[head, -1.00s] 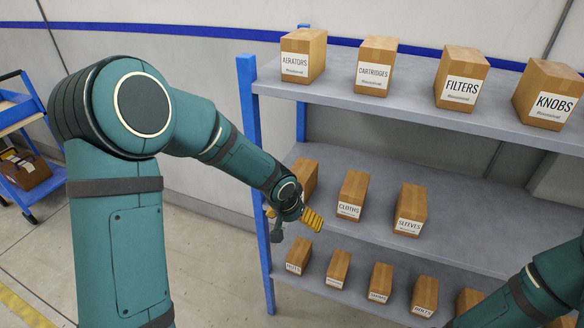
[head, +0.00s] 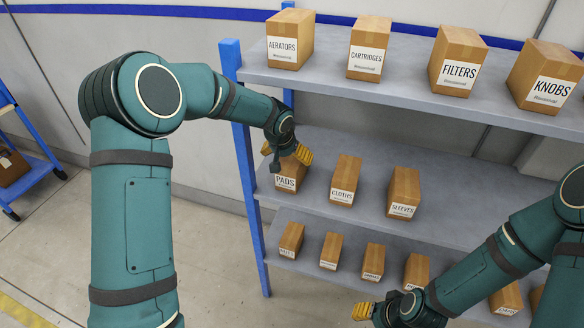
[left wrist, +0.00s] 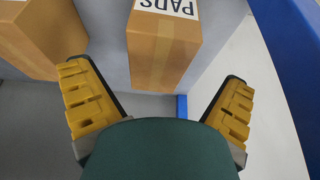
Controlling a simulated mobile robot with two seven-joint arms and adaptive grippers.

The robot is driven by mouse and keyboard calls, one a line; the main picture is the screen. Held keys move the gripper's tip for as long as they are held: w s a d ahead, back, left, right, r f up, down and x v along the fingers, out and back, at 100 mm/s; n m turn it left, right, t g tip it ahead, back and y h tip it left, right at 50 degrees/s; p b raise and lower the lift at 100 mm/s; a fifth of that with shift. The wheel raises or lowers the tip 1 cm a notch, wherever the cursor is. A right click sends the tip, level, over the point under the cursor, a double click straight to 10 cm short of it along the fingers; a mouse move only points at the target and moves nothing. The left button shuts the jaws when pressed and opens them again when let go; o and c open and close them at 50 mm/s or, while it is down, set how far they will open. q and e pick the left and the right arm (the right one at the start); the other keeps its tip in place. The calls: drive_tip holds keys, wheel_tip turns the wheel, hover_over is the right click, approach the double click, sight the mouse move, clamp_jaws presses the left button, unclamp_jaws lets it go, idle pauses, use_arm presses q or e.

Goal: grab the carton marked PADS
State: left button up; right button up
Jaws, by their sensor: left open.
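The carton marked PADS (head: 288,177) stands at the left end of the middle shelf, its label facing out. In the left wrist view the PADS carton (left wrist: 163,50) lies ahead, between the lines of the two fingers and apart from them. My left gripper (head: 287,154) is open and empty, just above and at the carton, hiding its upper part in the head view. Its yellow fingers (left wrist: 158,100) are spread wide in the left wrist view. My right gripper (head: 378,306) shows low in the head view, near the bottom shelf; its jaw opening is unclear.
The CLOTHS carton (head: 344,180) stands close to the right of PADS, then SLEEVES (head: 403,192). The upper shelf (head: 320,82) holds several cartons above. A blue post (head: 243,165) bounds the shelf on the left. Smaller cartons stand on the bottom shelf.

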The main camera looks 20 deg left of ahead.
sight(291, 158)
use_arm(q)
drive_tip(key=shift+w+d, duration=0.1)
drive_tip(key=shift+w, duration=1)
drive_tip(key=x, duration=0.5)
drive_tip(key=shift+s, duration=0.1)
drive_tip(key=shift+f+b, duration=0.25)
drive_tip(key=shift+b, duration=0.35)
drive_tip(key=c, duration=1.2)
